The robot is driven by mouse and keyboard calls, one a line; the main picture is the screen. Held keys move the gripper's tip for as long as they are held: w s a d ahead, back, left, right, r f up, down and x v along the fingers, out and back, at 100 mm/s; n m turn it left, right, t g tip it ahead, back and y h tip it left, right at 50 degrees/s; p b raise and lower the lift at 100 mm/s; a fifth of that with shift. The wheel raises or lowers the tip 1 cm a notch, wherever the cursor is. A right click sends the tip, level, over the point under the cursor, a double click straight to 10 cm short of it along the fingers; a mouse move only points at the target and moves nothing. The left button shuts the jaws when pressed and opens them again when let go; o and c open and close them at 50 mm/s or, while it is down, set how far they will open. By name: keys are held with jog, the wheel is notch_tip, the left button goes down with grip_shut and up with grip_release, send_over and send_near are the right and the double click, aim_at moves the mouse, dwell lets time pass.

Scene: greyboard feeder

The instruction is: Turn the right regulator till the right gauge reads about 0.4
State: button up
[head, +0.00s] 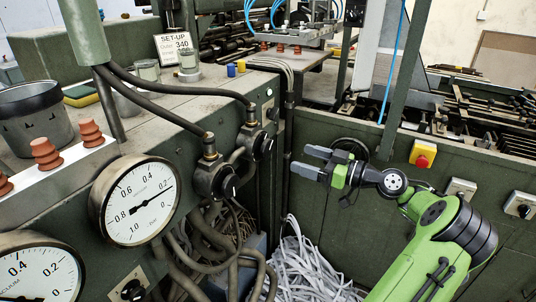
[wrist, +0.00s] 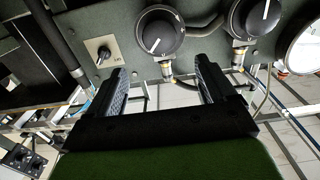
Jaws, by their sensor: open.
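The right gauge (head: 138,202) is a white vacuum dial at left in the head view. Its needle points up and right, near 0.2. The right regulator (head: 264,145) has a round black knob on the green panel near the corner. In the wrist view its knob (wrist: 160,33) lies beyond the gap between my fingertips, with a white pointer line. A second regulator (head: 217,182) sits left of it in the head view, and its knob (wrist: 255,16) is at upper right in the wrist view. My gripper (head: 301,160) is open and empty, apart from the knob.
The left gauge (head: 38,272) is at the lower left. A small switch (wrist: 102,50) sits beside the knob in the wrist view. Dark hoses and a heap of pale strips (head: 305,265) lie below. A red button (head: 423,155) is on the right panel.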

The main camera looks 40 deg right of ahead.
aim_at(269, 148)
jog(key=b+x, duration=0.1)
jog(key=x, duration=0.9)
jog(key=shift+w+a+f+b, duration=0.1)
jog(key=shift+w+b, duration=0.2)
jog(key=c, duration=1.1)
jog(key=shift+o, duration=0.2)
